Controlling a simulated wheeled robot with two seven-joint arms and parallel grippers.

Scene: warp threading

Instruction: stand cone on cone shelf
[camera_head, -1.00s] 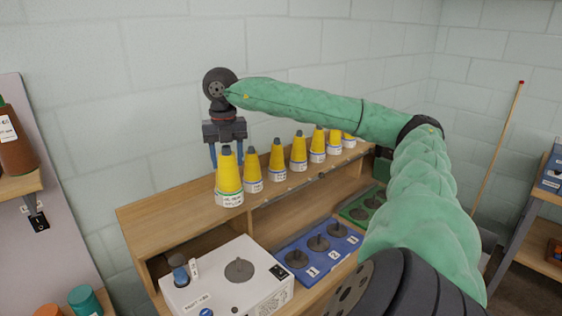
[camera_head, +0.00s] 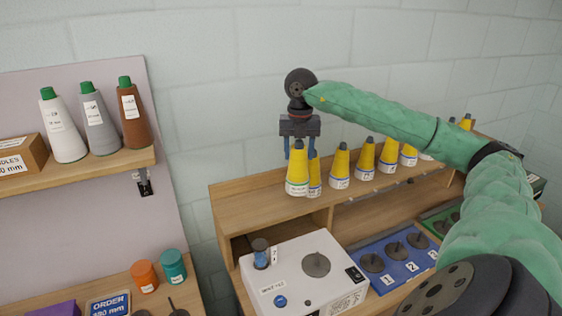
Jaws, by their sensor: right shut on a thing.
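My right gripper (camera_head: 300,151) points down, shut on a yellow cone (camera_head: 297,172) with a dark tip and a white label band. This cone is upright over the left part of a wooden shelf top (camera_head: 245,192); I cannot tell whether its base touches the wood. It partly hides another yellow cone (camera_head: 315,178) just behind its right side. More yellow cones (camera_head: 340,167) stand in a row to the right. On a separate wall shelf (camera_head: 95,172) at left stand a white cone (camera_head: 63,128), a grey cone (camera_head: 99,124) and a brown cone (camera_head: 133,118). My left gripper is out of view.
A white machine (camera_head: 290,262) with a dark disc stands below the shelf top. A blue tray (camera_head: 390,262) with dark discs is right of it. A cardboard box (camera_head: 22,157), an orange spool (camera_head: 145,277) and a teal spool (camera_head: 173,266) are at left. My right arm crosses the right side.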

